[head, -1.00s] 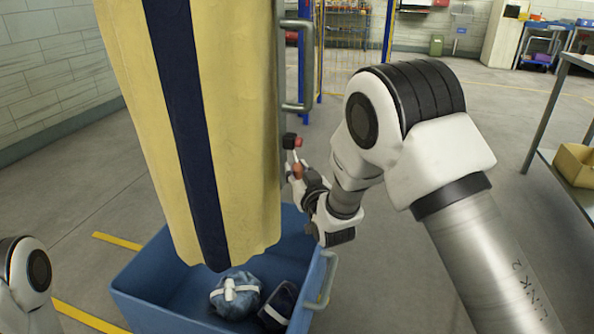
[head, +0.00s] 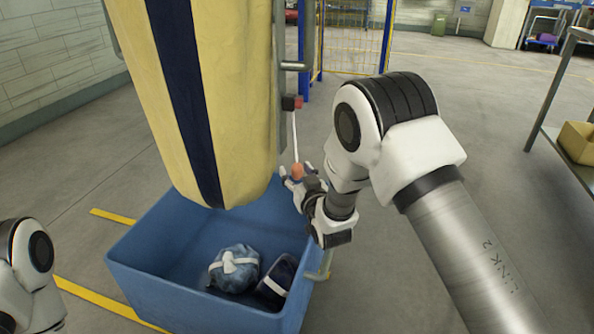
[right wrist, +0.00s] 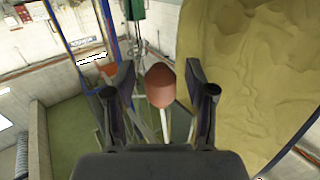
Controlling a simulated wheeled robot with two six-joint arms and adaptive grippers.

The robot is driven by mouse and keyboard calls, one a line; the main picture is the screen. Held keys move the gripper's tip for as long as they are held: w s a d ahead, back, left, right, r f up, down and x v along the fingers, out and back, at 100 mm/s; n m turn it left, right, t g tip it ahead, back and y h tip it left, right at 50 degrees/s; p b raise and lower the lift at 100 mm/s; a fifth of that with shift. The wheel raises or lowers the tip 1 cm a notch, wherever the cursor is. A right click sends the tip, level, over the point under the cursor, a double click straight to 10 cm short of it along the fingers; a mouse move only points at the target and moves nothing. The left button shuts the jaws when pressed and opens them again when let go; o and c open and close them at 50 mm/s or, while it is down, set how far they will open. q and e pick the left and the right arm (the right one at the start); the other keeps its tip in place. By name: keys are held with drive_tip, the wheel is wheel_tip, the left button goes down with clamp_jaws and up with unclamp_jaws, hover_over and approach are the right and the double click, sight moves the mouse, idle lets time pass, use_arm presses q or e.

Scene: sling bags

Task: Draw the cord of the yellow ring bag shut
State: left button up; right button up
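The yellow bag (head: 238,110) with a navy stripe hangs at upper left in the head view, its rounded lower end above a blue crate (head: 150,262). Its top and ring are out of view. A pale cord (head: 294,138) runs straight down beside the bag from a dark and red block (head: 291,102) to an orange pull bead (head: 297,171). My right gripper (head: 297,173) is at the bead. In the right wrist view the bead (right wrist: 160,86) sits between my fingers, with gaps on both sides. The yellow cloth is to the right there. My left gripper is out of view.
The crate holds a blue bundle with a white band (head: 235,267) and a dark bundle (head: 277,280). A metal post stands behind the bag. A shelf (head: 556,150) with a yellow bin (head: 577,141) stands at right. The floor between is clear.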

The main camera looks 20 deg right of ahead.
drive_tip(key=shift+r, duration=0.2)
drive_tip(key=s, duration=1.2)
drive_tip(key=shift+d, duration=0.2)
